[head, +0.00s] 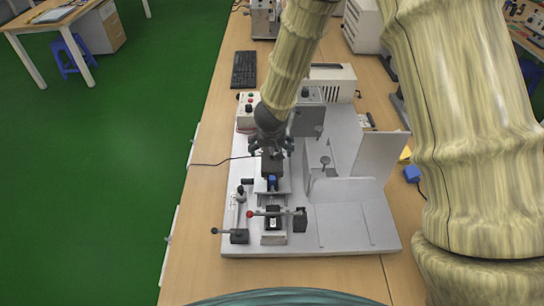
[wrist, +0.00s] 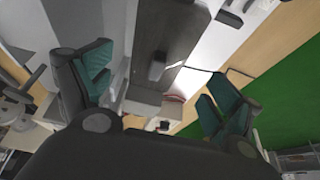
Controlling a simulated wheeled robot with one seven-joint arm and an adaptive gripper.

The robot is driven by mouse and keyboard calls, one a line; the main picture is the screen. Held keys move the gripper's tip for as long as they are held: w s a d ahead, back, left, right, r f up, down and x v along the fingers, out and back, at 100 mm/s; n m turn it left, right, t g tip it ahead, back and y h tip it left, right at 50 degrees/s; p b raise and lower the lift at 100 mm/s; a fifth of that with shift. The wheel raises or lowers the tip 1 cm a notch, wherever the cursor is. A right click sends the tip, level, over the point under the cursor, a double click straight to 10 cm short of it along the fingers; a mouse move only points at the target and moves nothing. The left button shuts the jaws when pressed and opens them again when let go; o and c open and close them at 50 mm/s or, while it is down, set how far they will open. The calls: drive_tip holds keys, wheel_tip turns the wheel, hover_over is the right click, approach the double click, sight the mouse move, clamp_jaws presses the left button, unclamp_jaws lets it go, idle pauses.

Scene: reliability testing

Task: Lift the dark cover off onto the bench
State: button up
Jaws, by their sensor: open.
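A dark block that looks like the cover (head: 271,165) sits on the test fixture (head: 350,225), just above a small blue part (head: 272,183) in the head view. My gripper (head: 271,147) is directly over it, pointing down, with a finger to each side. In the wrist view my gripper (wrist: 155,85) is open, its green-padded fingers wide apart. A dark grey flat surface (wrist: 165,50) with a small lighter knob (wrist: 157,68) shows between them. Nothing is held. The gripper hides part of the block, and I cannot tell whether the fingers touch it.
A red-knobbed lever (head: 250,214) and a black-knobbed clamp (head: 240,190) stand at the fixture's front. Upright plates (head: 380,160) rise at the right. A control box (head: 248,110) and keyboard (head: 244,70) lie behind. The bench (head: 190,245) is bare along its left edge.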

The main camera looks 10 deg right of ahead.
sight(272, 152)
drive_tip(key=shift+d+p+x, duration=0.2)
drive_tip(key=shift+p+x, duration=0.3)
drive_tip(key=shift+x, duration=2.1)
drive_tip(key=shift+w, duration=0.1)
drive_tip(key=shift+c, duration=0.2)
drive_tip(key=c, duration=1.1)
